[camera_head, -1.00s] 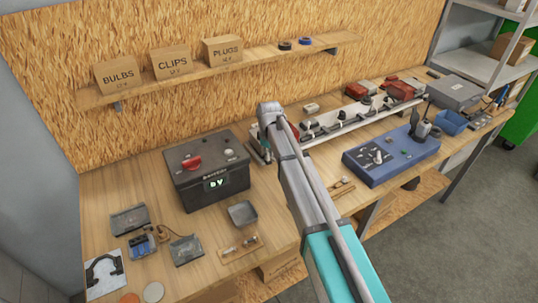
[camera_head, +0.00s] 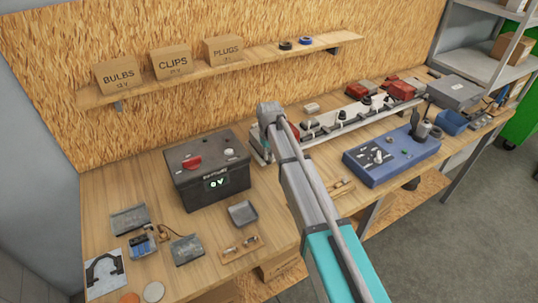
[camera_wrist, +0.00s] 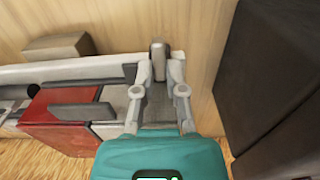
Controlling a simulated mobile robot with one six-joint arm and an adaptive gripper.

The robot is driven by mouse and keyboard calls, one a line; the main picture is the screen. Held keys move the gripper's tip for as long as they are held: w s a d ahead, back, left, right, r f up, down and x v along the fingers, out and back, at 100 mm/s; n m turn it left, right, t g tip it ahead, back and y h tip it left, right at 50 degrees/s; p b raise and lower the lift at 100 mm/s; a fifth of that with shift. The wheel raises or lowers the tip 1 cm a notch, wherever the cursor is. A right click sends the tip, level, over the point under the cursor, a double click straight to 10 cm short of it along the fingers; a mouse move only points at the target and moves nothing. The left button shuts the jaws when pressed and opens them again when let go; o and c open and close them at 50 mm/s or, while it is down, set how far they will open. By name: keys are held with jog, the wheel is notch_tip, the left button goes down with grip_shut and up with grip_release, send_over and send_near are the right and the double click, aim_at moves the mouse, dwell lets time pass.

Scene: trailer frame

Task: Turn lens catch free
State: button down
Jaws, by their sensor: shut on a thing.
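The long light-coloured trailer light board (camera_head: 338,125) lies along the back of the bench. Its near left end is partly hidden behind my arm. In the wrist view, the board (camera_wrist: 90,72) runs off to the left, with a red lens (camera_wrist: 58,122) at its end and a dark grey bar (camera_wrist: 82,110) across the lens. My gripper (camera_wrist: 158,82) is shut on a small upright grey tab (camera_wrist: 158,60), which looks like the lens catch, at the board's end. The fingers hide its lower part. In the head view, my arm hides the fingertips.
A dark battery box (camera_head: 210,175) stands just left of my arm; a dark wall, likely the same box, shows close by in the wrist view (camera_wrist: 275,70). A blue test box (camera_head: 390,155) sits to the right. A small tray (camera_head: 242,213) and loose parts lie at the front left.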

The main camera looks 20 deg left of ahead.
jog(key=c, duration=0.7)
grip_release()
jog(key=shift+n, duration=0.5)
jog(key=n, duration=0.4)
jog(key=shift+w+n, duration=0.1)
jog(key=shift+n, duration=0.3)
notch_tip(320, 180, up, 14)
jog(key=p, duration=1.4)
jog(key=s+d+f+m+b, duration=0.2)
jog(key=d+f+m+b, duration=0.1)
jog(key=d, duration=0.7)
jog(key=s+d+f+m+b, duration=0.3)
jog(key=d+f+b, duration=0.3)
jog(key=d, duration=0.4)
jog(key=s+d+f+m+t+b, duration=0.1)
jog(key=d+f+m+b, duration=0.4)
jog(key=d, duration=0.5)
jog(key=shift+s+d+f+y, duration=0.1)
jog(key=shift+s+d+y, duration=0.1)
jog(key=shift+s, duration=0.15)
jog(key=shift+s+d+y, duration=0.1)
jog(key=shift+s+y, duration=0.1)
jog(key=shift+s, duration=0.15)
